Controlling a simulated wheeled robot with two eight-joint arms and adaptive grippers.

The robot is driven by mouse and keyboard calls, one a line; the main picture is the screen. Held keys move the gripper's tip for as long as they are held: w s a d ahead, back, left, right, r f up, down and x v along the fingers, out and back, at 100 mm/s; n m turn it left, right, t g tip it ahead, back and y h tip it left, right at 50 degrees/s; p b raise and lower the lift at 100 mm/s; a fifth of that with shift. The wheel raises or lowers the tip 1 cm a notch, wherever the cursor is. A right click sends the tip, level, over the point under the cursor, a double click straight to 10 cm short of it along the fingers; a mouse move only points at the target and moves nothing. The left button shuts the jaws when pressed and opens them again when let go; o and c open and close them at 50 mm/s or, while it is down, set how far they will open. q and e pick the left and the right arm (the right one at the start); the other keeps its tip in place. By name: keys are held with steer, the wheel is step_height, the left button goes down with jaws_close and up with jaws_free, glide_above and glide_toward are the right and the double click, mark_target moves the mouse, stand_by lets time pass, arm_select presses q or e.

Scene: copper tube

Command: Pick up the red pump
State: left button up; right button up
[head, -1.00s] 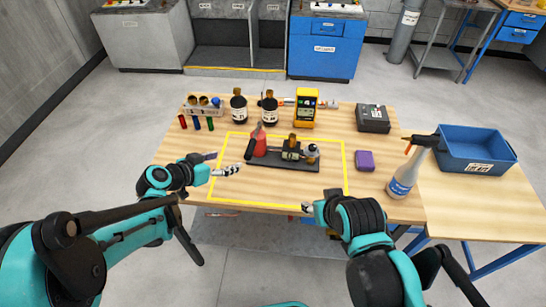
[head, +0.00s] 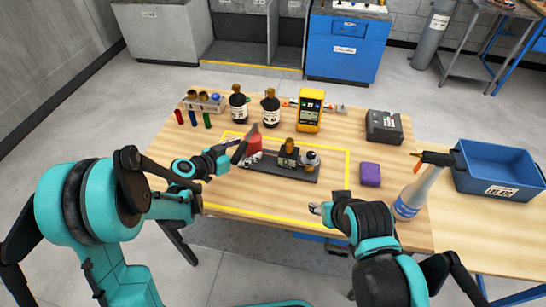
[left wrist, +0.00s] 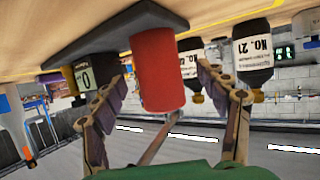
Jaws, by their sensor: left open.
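The red pump (head: 255,146) stands at the left end of a dark tray (head: 285,174) on the table; its dark handle tip points up. In the left wrist view, which looks upside down, the red pump (left wrist: 157,70) is a red cylinder seen between the two fingers of my left gripper (left wrist: 163,88). The fingers are apart, one on each side, with no clear contact. In the head view my left gripper (head: 242,156) is at the pump's near left side and partly hides it. My right gripper (head: 316,209) is near the table's front edge, away from the pump; its jaws are too small to judge.
A black block with a brass top (head: 289,153) and a small silver part (head: 310,160) share the tray. Dark bottles (head: 270,108), a yellow meter (head: 311,111) and a tube rack (head: 205,102) stand behind. A purple box (head: 371,175) and a spray bottle (head: 411,193) are right.

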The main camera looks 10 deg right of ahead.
mark_target(253, 135)
arm_select(q)
steer(key=b+x, duration=0.1)
steer(key=x, duration=0.3)
steer(key=shift+d, duration=0.1)
steer(key=shift+s, duration=0.1)
steer(key=shift+c, duration=1.3)
jaws_close()
steer(key=shift+r, duration=0.1)
steer(key=shift+r, duration=0.1)
steer(key=shift+r+p, duration=0.85)
steer(key=shift+r, duration=0.7)
steer(key=shift+r+p, duration=0.3)
steer(key=shift+r, duration=0.3)
steer(key=s+d+r+p, duration=0.3)
steer(key=s+d+r, duration=0.3)
steer(key=s+d, duration=0.1)
steer(key=shift+s+d+r+p, duration=0.25)
steer(key=shift+s+d+p, duration=0.15)
steer(key=shift+d, duration=0.45)
steer(key=shift+w+a, duration=0.1)
